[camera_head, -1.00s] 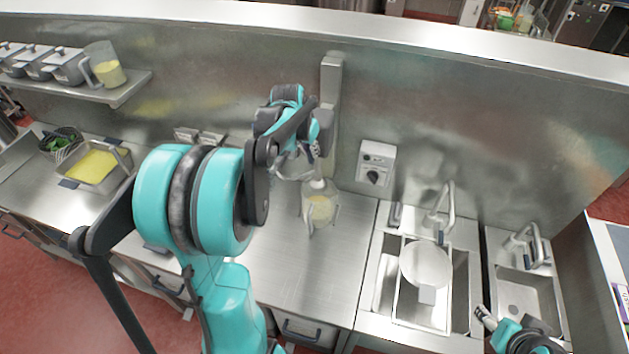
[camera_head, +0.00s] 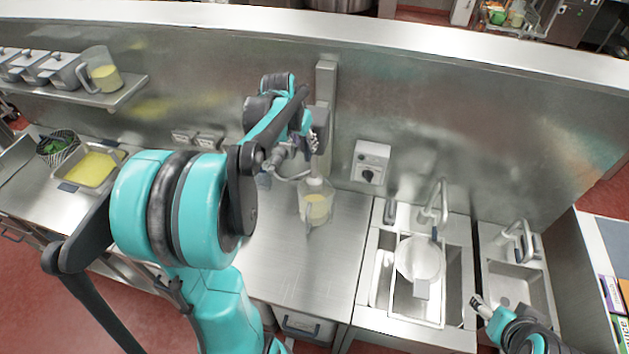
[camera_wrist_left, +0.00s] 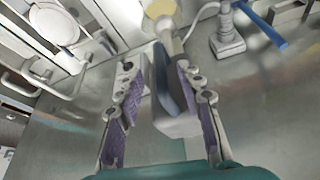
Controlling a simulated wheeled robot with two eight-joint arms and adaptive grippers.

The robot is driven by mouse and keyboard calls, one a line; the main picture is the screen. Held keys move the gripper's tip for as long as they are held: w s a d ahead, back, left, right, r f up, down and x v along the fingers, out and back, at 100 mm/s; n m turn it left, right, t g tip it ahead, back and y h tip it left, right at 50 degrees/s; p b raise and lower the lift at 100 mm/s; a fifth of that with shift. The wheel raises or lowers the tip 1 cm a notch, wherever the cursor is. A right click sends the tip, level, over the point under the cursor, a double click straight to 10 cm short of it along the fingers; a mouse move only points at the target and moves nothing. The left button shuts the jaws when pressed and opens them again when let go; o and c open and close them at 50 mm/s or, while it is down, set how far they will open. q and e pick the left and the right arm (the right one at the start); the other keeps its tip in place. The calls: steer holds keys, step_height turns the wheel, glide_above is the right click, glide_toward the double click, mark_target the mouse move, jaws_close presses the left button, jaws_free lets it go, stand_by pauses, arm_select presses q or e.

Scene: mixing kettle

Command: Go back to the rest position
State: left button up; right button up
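My left gripper (camera_head: 318,140) is raised in front of the back wall, beside the upright metal column (camera_head: 327,85). In the left wrist view its fingers (camera_wrist_left: 160,85) are apart, with a grey block with a dark blue face (camera_wrist_left: 170,90) showing between them; no firm grip on it shows. A clear jug with yellow contents (camera_head: 316,205) stands on the counter below, under a white mixer part (camera_head: 317,182). The jug is partly cut off in the wrist view (camera_wrist_left: 160,8). My right gripper (camera_head: 477,302) is low at the right, near the sinks; its fingers are too small to judge.
A white round pan (camera_head: 420,258) lies over the sink (camera_head: 382,282). A control box with a knob (camera_head: 370,163) is on the wall. A tray of yellow food (camera_head: 92,168) and a basket of greens (camera_head: 57,147) stand at the left. The counter in front of the jug is clear.

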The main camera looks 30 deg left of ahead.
arm_select(q)
steer(key=p+v, duration=0.1)
steer(key=v, duration=0.2)
steer(key=shift+f, duration=0.15)
steer(key=shift+w, duration=0.1)
steer(key=s+d+f+t+b, duration=0.1)
steer(key=s+d+f+b, duration=0.5)
steer(key=f+b, duration=0.6)
steer(key=s+d+f+b, duration=0.6)
steer(key=d+f+b, duration=0.2)
steer(key=f+b, duration=0.4)
steer(key=s+d+f+m+t+b, duration=0.1)
steer(key=s+d+f+b, duration=0.5)
steer(key=f+b, duration=0.7)
steer(key=shift+s+d+f+t, duration=0.2)
steer(key=shift+d+f+t, duration=0.1)
steer(key=shift+d+f, duration=0.65)
steer(key=shift+d+r, duration=0.15)
steer(key=shift+r, duration=0.05)
